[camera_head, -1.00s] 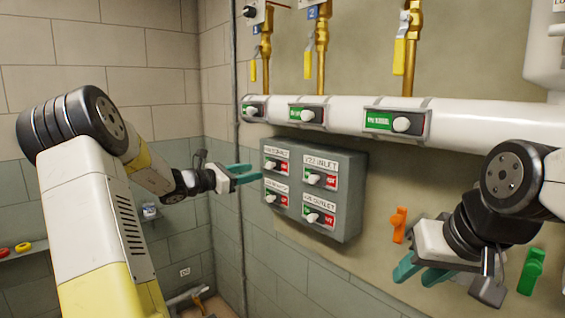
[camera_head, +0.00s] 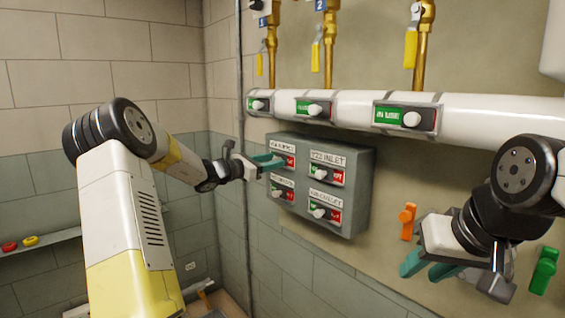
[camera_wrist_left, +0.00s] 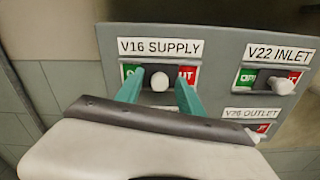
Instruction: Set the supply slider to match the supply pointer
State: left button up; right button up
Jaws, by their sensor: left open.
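The grey panel (camera_head: 352,205) on the wall carries several labelled sliders with green and red ends. In the left wrist view the V16 SUPPLY slider's white knob (camera_wrist_left: 159,82) stands near the middle of its slot, between green on the left and red on the right. My left gripper (camera_head: 270,161) is open at that slider; its teal fingertips (camera_wrist_left: 158,82) lie either side of the knob, with a gap on both sides. My right gripper (camera_head: 428,268) hangs at the right, below the white pipe, with its teal fingers apart and nothing between them. I cannot make out a supply pointer.
The V22 INLET slider (camera_wrist_left: 284,86) is right of the supply one, with V26 OUTLET (camera_wrist_left: 250,114) below it. A white pipe (camera_head: 480,116) with similar sliders runs above the panel. Orange (camera_head: 408,220) and green (camera_head: 543,270) handles are on the wall near my right gripper.

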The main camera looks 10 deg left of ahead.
pick_arm(q)
grip_shut()
dwell(1.3)
